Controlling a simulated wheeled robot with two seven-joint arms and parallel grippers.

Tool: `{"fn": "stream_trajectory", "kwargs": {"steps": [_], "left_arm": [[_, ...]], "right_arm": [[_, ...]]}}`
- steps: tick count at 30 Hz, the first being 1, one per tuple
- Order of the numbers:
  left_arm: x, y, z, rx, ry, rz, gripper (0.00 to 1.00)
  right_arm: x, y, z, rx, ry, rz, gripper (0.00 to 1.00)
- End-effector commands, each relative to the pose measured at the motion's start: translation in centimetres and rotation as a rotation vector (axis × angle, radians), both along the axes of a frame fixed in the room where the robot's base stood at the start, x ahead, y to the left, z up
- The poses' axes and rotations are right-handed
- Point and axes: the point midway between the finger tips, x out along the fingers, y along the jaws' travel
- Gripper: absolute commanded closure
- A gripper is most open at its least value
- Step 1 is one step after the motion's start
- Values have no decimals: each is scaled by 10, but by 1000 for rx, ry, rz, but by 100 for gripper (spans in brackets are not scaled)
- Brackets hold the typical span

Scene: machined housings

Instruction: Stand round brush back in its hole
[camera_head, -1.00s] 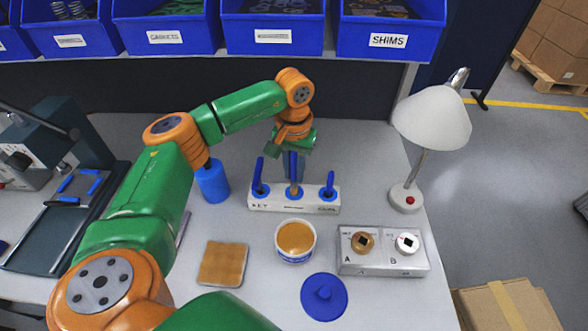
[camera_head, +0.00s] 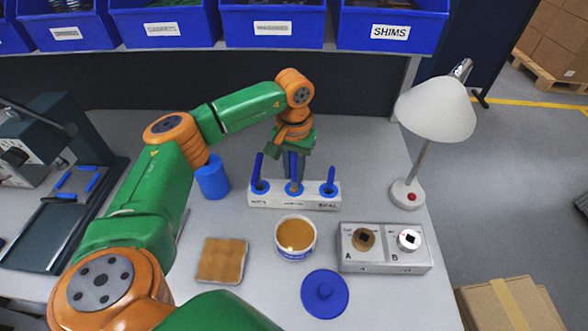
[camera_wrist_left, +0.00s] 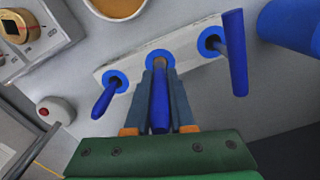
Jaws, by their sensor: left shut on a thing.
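A white rack (camera_head: 265,203) stands on the table with three blue-ringed holes in a row; it also shows in the wrist view (camera_wrist_left: 190,62). A blue-handled brush (camera_wrist_left: 160,108) is upright at the middle hole, its lower end at the ring; how deep it sits I cannot tell. My left gripper (camera_head: 293,172) is shut on this brush from above and behind the rack; its fingers (camera_wrist_left: 160,85) flank the handle. A tilted blue-handled tool (camera_head: 259,168) stands in the left hole and another (camera_head: 331,178) in the right hole. Their lower ends are hidden.
A tub of tan contents (camera_head: 296,237), a blue lid (camera_head: 324,294) and a brown square pad (camera_head: 222,260) lie in front. A grey box marked A and B (camera_head: 385,262) and a lamp (camera_head: 434,112) stand right. A blue cylinder (camera_head: 212,180) stands left of the rack.

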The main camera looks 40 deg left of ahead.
Motion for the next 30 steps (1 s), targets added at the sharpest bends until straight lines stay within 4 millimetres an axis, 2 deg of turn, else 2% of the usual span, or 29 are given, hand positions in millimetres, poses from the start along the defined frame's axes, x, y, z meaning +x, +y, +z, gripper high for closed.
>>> {"fn": "stream_trajectory", "kwargs": {"steps": [22, 23, 26, 30], "left_arm": [[0, 0, -8, 0, 0, 0, 100], [0, 0, -8, 0, 0, 0, 73], [0, 0, -8, 0, 0, 0, 46], [0, 0, -8, 0, 0, 0, 43]], "right_arm": [[0, 0, -6, 0, 0, 0, 37], [0, 0, -6, 0, 0, 0, 37], [0, 0, -6, -1, 0, 0, 37], [0, 0, -6, -1, 0, 0, 37]]}}
